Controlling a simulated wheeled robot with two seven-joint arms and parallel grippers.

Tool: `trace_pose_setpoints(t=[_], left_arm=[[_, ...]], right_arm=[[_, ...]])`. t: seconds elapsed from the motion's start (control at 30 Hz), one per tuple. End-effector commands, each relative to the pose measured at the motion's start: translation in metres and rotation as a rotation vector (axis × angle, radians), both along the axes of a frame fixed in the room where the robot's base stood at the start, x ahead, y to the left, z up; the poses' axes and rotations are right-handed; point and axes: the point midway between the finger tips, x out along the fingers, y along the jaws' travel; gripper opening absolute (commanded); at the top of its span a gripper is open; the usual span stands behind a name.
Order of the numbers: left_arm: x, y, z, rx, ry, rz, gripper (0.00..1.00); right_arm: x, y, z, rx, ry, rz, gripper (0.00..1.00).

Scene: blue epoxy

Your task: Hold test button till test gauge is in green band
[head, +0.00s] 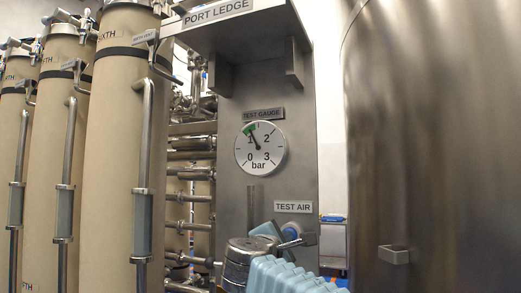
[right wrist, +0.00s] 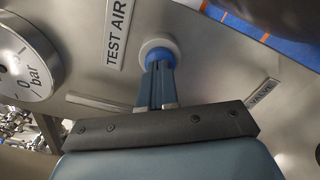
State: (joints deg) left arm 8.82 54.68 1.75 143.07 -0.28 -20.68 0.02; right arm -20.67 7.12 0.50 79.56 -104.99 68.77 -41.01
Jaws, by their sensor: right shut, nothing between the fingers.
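The round white test gauge (head: 260,148) is on the grey steel panel, under its TEST GAUGE label. Its needle points up and left, at the green band (head: 249,129) near the 1 mark. Part of the gauge (right wrist: 25,65) also shows in the right wrist view. The blue test button (right wrist: 158,56) sits in a pale round collar beside the TEST AIR label (head: 293,207). My right gripper (right wrist: 158,78) is shut and empty, its fingertips at the button and seemingly touching it. In the head view the button is mostly hidden by my right gripper. My left gripper is not in view.
The port ledge (head: 222,14) juts out above the gauge. Tall beige filter columns (head: 115,130) with steel pipes stand at left. A large steel tank (head: 435,130) fills the right. A VALVE label (right wrist: 263,92) is right of my fingers in the wrist view.

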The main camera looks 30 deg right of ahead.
Motion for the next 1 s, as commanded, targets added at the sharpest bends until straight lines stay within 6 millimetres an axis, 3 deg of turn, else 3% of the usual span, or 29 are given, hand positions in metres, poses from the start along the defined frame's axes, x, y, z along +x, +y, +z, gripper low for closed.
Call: trace_pose_setpoints(t=[0.27, 0.73, 1.0], left_arm=[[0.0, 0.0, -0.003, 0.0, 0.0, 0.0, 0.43], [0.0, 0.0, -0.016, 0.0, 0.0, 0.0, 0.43], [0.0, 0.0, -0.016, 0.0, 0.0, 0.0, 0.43]], right_arm=[[-0.004, 0.004, -0.001, 0.0, 0.0, 0.0, 0.0], [-0.043, 0.05, 0.0, 0.0, -0.001, 0.001, 0.0], [-0.046, 0.053, 0.0, 0.0, 0.0, 0.0, 0.0]])
